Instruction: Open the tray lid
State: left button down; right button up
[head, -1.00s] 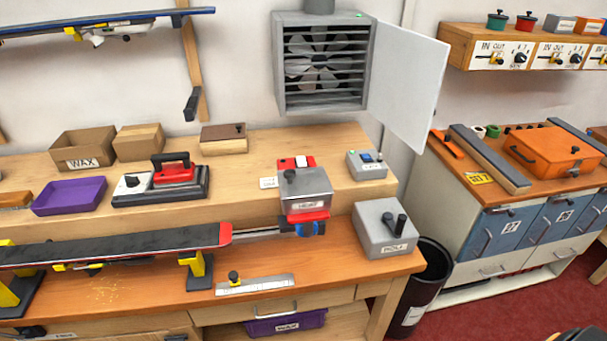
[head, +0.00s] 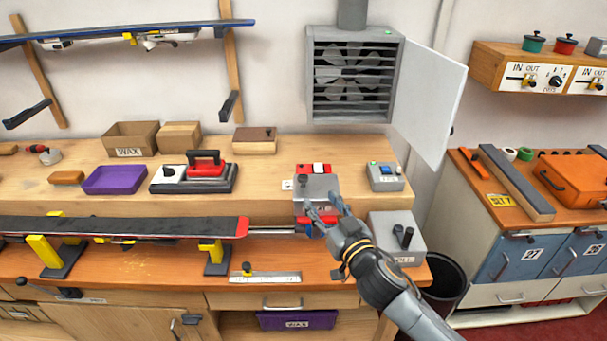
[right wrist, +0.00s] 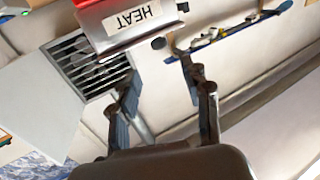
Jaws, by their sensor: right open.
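The grey metal lid (head: 318,186) with a dark knob sits down on the red base of the small heater box at the right end of the bench. Its front carries a HEAT label, which shows large at the top of the right wrist view (right wrist: 133,22). My right gripper (head: 322,204) is open and empty in front of the box, its fingers partly covering the lid's front and the label in the head view. In the right wrist view the fingers (right wrist: 157,78) are spread below the label. Whether they touch the lid is unclear. My left gripper is out of view.
A grey box with dark levers (head: 402,238) stands close right of my right arm. A ski (head: 120,228) lies on yellow supports to the left. A small grey switch box (head: 385,178) stands behind right. The open fan door (head: 430,95) hangs above.

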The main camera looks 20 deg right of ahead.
aim_at(305, 180)
jog(key=w, duration=0.3)
jog(key=w+p, duration=0.1)
jog(key=w, duration=0.2)
jog(key=w+a+p, duration=0.1)
jog(key=w, duration=0.2)
jog(key=shift+w, duration=0.3)
jog(key=shift+w+a+p, duration=0.15)
jog(key=shift+w+p, duration=0.2)
jog(key=shift+w, duration=0.5)
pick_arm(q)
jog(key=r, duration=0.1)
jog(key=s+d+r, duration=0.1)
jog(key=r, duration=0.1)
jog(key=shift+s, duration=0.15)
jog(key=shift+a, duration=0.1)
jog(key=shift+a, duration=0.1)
pick_arm(e)
grip_shut()
